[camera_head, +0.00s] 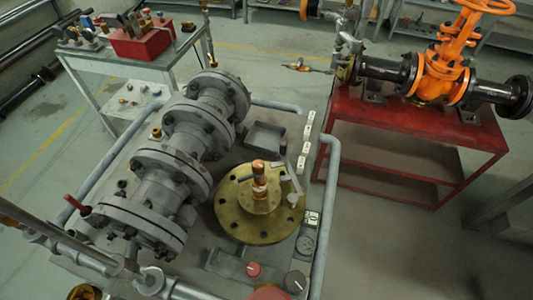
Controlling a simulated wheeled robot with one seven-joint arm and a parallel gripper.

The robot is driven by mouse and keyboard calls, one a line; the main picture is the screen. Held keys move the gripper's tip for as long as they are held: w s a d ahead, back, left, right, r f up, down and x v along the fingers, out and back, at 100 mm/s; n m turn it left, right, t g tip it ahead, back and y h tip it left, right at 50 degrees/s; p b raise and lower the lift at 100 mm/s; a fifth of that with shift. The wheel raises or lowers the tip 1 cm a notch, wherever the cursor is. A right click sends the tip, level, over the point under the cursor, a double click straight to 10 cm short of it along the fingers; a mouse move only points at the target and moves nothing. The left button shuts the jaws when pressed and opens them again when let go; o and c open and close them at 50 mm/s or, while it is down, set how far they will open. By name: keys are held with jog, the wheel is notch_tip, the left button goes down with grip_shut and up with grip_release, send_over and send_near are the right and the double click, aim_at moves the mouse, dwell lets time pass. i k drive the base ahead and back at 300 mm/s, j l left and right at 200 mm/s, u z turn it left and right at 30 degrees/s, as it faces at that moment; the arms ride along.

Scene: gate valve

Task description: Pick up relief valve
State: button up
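No part is clearly marked as the relief valve. A small copper-coloured fitting (259,183) stands upright at the middle of a round brass flange (235,222) on the grey work table. Its shape is that of a small valve, but I cannot tell if it is the relief valve. A grey metal piece (291,188) lies on the flange just right of it. Smaller brass fittings also show, one (155,133) at the left side of the grey pipe assembly. My gripper is not in view.
A bulky grey flanged pipe assembly (172,160) fills the table's left half. A grey rail (326,225) runs along its right edge. An orange gate valve (440,65) stands on a red table (400,130). A red toolbox (140,42) sits on the back-left table.

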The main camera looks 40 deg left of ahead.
aim_at(259, 192)
jog(key=k+j, duration=0.25)
jog(key=j, duration=0.25)
jog(key=k+j+z, duration=0.1)
jog(key=k+j, duration=0.2)
jog(key=j, duration=0.25)
jog(key=k+j, duration=0.25)
jog(key=j, duration=0.2)
jog(key=k+j, duration=0.3)
jog(key=j, duration=0.2)
jog(key=k+j+z, duration=0.1)
jog(key=k+j, duration=0.15)
jog(key=j, duration=0.25)
jog(key=k+j, duration=0.3)
jog(key=j, duration=0.2)
jog(key=i+l, duration=0.15)
jog(key=i, duration=0.45)
jog(key=i+l, duration=0.1)
jog(key=l, duration=0.3)
jog(key=i+l+u, duration=0.1)
jog(key=l, duration=0.3)
jog(key=i+l, duration=0.15)
jog(key=l, duration=0.25)
